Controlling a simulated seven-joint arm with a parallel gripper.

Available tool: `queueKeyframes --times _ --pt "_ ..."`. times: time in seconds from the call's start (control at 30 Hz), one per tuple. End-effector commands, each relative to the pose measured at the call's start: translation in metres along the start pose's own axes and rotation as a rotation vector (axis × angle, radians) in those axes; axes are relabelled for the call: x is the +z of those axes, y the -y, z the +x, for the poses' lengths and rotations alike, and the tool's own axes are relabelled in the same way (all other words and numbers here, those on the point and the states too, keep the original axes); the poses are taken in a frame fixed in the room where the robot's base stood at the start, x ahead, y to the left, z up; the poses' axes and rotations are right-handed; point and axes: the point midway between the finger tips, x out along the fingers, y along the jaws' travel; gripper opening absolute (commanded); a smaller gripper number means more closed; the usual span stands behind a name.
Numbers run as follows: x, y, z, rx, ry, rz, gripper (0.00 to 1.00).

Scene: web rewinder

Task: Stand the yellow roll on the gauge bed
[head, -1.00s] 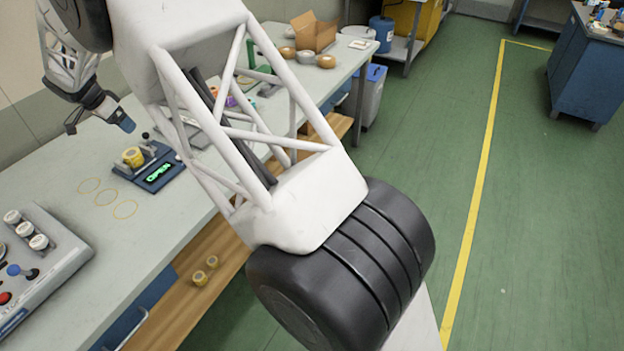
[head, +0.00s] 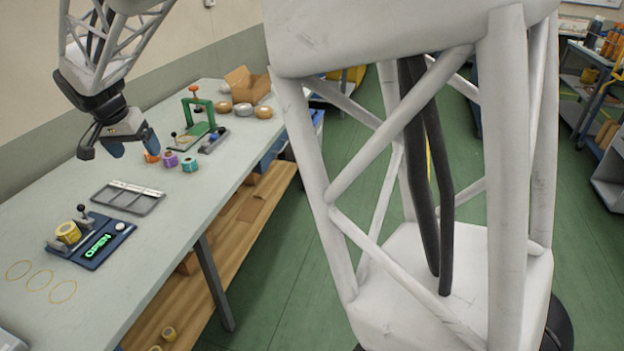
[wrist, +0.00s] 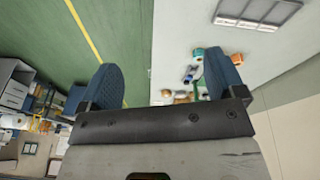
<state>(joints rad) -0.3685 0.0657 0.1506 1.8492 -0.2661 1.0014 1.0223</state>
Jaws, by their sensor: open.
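The yellow roll (head: 67,233) sits at the left of a blue fixture (head: 104,229) with a lit green "OPEN" display. A small dark lever stands beside the roll; whether it touches it, I cannot tell. My gripper (head: 133,148) is open and empty, above the table and apart from the roll. Its two blue fingers are wide apart in the wrist view (wrist: 163,85), where the yellow roll does not show. No label shows which piece is the gauge bed.
A grey tray (head: 126,199) lies behind the fixture. Purple (head: 170,159) and teal (head: 190,164) rolls stand near the green frame. A cardboard box (head: 247,85) and several rolls are at the far end. More yellow rolls (head: 168,333) lie on the lower shelf.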

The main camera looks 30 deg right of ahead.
Motion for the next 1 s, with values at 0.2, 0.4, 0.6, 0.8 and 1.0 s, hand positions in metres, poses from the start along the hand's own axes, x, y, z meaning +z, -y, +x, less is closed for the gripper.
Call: queueKeyframes --times 0.2,0.4,0.6,0.8,1.0 --pt "0.013 -0.071 -0.025 -0.030 0.005 -0.059 0.89" --pt "0.031 -0.130 -0.035 -0.049 0.015 -0.118 0.89" --pt "0.055 -0.185 -0.040 -0.069 0.021 -0.177 0.89" --pt "0.083 -0.237 -0.042 -0.092 0.020 -0.235 0.89" --pt "0.116 -0.284 -0.040 -0.115 0.016 -0.294 0.89"
